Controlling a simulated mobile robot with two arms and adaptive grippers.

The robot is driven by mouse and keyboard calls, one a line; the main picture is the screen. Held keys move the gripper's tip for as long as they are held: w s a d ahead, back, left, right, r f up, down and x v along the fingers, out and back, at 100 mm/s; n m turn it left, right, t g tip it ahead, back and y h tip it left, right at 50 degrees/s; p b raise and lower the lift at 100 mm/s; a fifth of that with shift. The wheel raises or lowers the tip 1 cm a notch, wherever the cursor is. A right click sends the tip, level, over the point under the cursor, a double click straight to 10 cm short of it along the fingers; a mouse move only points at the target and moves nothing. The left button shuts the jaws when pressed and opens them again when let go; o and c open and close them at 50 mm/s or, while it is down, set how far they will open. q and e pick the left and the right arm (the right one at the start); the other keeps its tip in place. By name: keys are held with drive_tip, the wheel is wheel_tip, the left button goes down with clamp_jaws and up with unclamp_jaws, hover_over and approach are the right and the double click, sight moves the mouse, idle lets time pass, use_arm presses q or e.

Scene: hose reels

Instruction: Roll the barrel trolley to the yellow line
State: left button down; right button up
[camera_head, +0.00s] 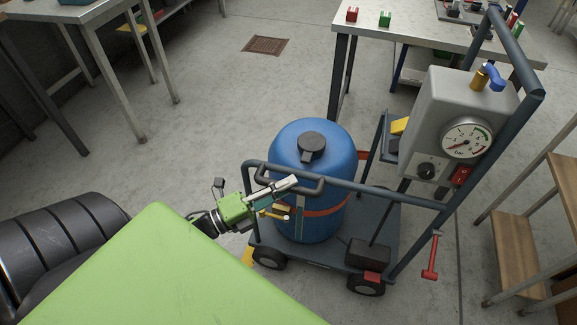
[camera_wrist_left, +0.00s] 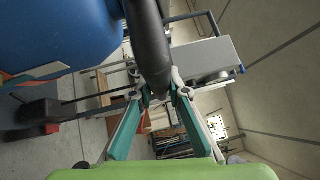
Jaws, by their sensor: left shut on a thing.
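The barrel trolley (camera_head: 388,225) is a dark grey wheeled frame with a flat deck and a tall bent push bar. A blue barrel (camera_head: 325,155) with a black cap and an orange band stands upright on it. My left gripper (camera_head: 284,190) is at the trolley's near rail, beside the barrel. In the left wrist view its teal fingers (camera_wrist_left: 159,97) are shut around a dark round bar (camera_wrist_left: 150,45) of the trolley. The blue barrel (camera_wrist_left: 60,35) shows at the left there. A small yellow patch (camera_head: 247,257) lies by the near wheel; I cannot tell whether it is the line.
A grey gauge box (camera_head: 455,125) is mounted on the trolley's right side. A workbench (camera_head: 430,32) stands behind it, wooden steps (camera_head: 520,243) at the right, and a metal table (camera_head: 62,15) at the left back. Open floor with a drain grate (camera_head: 266,46) lies between the tables.

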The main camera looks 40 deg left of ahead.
use_arm(q)
drive_tip(key=shift+r, duration=0.1)
drive_tip(key=c, duration=1.9)
unclamp_jaws()
drive_tip(key=shift+w, duration=0.1)
drive_tip(key=shift+s+a+f, duration=0.25)
drive_tip(key=shift+s, duration=0.25)
drive_tip(key=v, duration=1.1)
drive_tip(key=shift+a, duration=0.1)
